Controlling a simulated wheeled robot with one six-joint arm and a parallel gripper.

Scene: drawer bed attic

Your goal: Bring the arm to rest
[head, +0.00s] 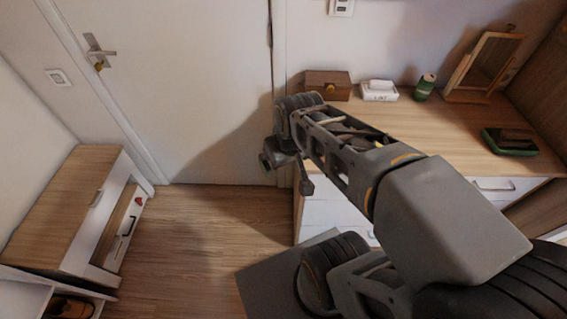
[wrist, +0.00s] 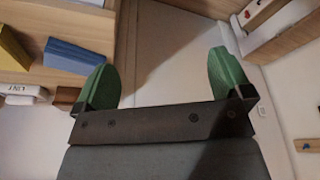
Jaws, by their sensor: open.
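My arm reaches from the lower right toward the middle of the head view, raised above the floor. In the wrist view my gripper (wrist: 158,78) shows both green fingers standing wide apart. Nothing is between them, only the pale door behind.
A wooden dresser (head: 450,145) at right bears a wooden box (head: 328,85), a white box (head: 379,91), a green can (head: 425,87), a mirror (head: 483,63) and a green tray (head: 510,142). A low cabinet (head: 66,210) with an open drawer (head: 124,229) stands left. Floor between is clear.

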